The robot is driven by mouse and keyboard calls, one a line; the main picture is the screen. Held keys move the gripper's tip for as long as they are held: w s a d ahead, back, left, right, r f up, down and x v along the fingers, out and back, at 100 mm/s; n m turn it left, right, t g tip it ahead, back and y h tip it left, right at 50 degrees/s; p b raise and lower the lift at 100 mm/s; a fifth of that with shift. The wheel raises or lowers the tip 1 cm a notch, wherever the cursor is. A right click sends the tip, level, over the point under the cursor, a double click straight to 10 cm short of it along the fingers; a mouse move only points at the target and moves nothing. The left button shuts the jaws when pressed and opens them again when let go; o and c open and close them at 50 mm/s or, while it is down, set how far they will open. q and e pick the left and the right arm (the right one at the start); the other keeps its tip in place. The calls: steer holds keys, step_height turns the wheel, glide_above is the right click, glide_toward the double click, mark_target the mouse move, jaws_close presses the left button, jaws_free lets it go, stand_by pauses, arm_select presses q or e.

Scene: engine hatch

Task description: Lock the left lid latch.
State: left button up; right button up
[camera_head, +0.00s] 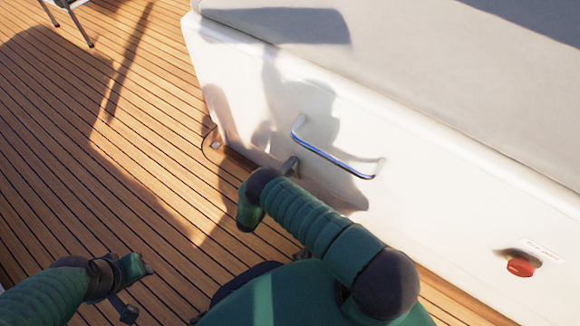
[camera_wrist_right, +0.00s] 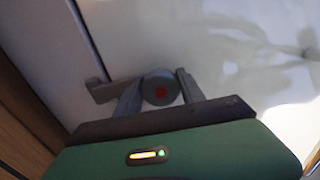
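In the head view my right gripper (camera_head: 289,167) is at the wall, below the left end of the grab handle, and the knob is hidden there. My left gripper (camera_head: 138,287) is low at the left above the deck, with its fingers apart and nothing between them.
A metal grab handle (camera_head: 335,159) stands out from the wall just above my right gripper. A red knob (camera_head: 520,267) is on the wall at the right. A small round deck fitting (camera_head: 214,145) lies near the wall's left corner.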

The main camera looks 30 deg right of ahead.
steer(key=o, duration=0.4)
steer(key=shift+s+f, duration=0.2)
steer(key=shift+f, duration=0.05)
steer(key=shift+w+r, duration=0.1)
steer(key=shift+a, duration=0.25)
steer(key=v, duration=1.6)
steer(key=shift+a+b, duration=0.15)
steer(key=shift+b, duration=0.2)
